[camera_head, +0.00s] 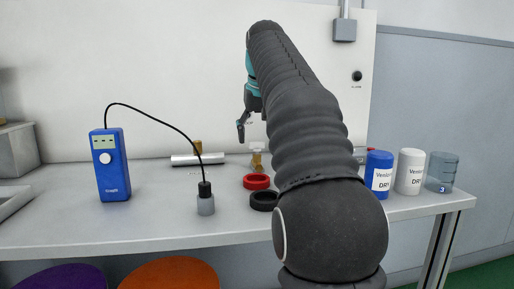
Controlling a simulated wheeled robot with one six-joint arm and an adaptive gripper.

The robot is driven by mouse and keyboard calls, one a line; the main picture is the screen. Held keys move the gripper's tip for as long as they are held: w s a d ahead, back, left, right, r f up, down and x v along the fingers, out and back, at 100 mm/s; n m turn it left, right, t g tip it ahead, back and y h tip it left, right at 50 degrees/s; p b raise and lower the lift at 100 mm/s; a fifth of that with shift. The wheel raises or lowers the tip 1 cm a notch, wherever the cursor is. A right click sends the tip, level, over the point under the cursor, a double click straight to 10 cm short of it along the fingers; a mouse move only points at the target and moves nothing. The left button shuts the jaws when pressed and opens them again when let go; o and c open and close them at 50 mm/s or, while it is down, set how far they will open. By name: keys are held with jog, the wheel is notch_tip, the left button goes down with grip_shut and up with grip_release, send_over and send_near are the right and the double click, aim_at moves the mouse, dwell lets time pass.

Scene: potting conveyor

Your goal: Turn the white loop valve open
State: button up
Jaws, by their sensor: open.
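My gripper (243,127) hangs in front of the white back panel, just above and left of a small brass fitting (257,160). One dark finger shows clearly, pointing down; the rest is partly hidden by my arm. The gripper is open and holds nothing that I can see. A pale piece shows on top of the brass fitting, but it blends into the white panel, so I cannot tell whether it is the white loop valve or how it is turned. A second brass piece (198,146) stands to the left, behind a silver cylinder (190,160).
A red ring (257,181) and a black ring (263,201) lie on the grey table (120,226). A blue meter (110,164) is cabled to a probe (205,202). A blue jar (379,176), white jar (409,172) and clear beaker (442,172) stand right.

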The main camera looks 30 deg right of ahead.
jog(key=shift+x, duration=0.9)
jog(key=c, duration=1.1)
jog(key=shift+c, duration=0.2)
